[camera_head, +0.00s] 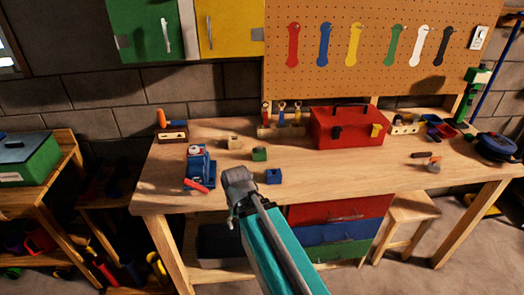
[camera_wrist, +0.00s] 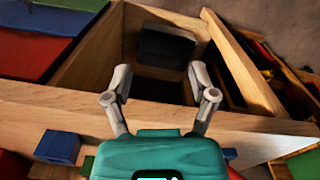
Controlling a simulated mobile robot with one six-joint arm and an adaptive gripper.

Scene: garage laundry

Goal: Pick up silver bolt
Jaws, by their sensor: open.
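I cannot make out a silver bolt for certain in either view. A small greyish piece (camera_head: 433,168) lies at the right of the workbench (camera_head: 330,180), too small to identify. In the wrist view my gripper (camera_wrist: 160,74) is open, with nothing between its two grey fingers. The fingers show over the bench's front edge and the dark space below it. In the head view the grey end of my arm is above the front edge, left of the blue block (camera_head: 274,177), and my fingers are not clear there.
A green block (camera_head: 260,154), a tan block (camera_head: 234,142) and a blue vise-like tool (camera_head: 200,163) with a red handle stand on the bench. A red toolbox (camera_head: 349,127) is at the back. Coloured drawers (camera_head: 340,232) and a stool (camera_head: 405,213) are below. The bench's right-centre is mostly clear.

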